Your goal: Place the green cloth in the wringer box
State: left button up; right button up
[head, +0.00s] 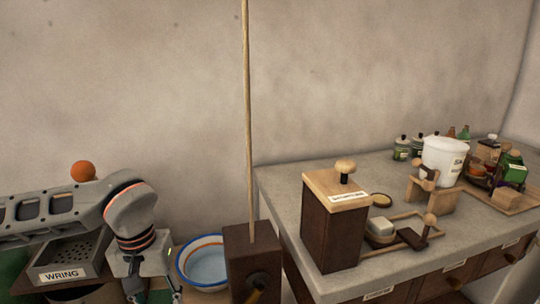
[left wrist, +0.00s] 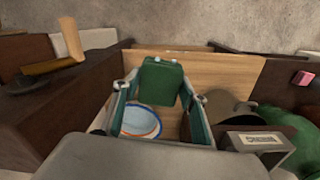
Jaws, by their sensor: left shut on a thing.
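The wringer box, with a perforated top and a WRING label (head: 62,274), stands at the lower left of the head view, partly covered by my left arm. My left gripper (head: 148,288) is to the right of this box, pointing down, its fingertips cut off by the lower edge. In the left wrist view my left gripper (left wrist: 165,92) is shut on a green cloth (left wrist: 160,78), which shows between and along its fingers. A little green also shows by the gripper in the head view. My right gripper is in neither view.
A white bowl with blue and orange rims (head: 205,264) is right of the gripper; it also shows in the left wrist view (left wrist: 141,122). A dark wooden block with a tall pole (head: 249,130) stands beside it. A cluttered grey counter (head: 285,200) lies further right.

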pick_arm(q)
jog(key=s+a+r+m+p, duration=0.1)
jog(key=s+a+r+p, duration=0.1)
jog(key=s+r+p, duration=0.7)
notch_tip(320, 180, up, 3)
jog(key=p, duration=0.3)
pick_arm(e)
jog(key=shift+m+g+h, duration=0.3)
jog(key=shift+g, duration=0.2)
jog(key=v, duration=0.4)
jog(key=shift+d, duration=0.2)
pick_arm(q)
jog(key=shift+w+f, duration=0.1)
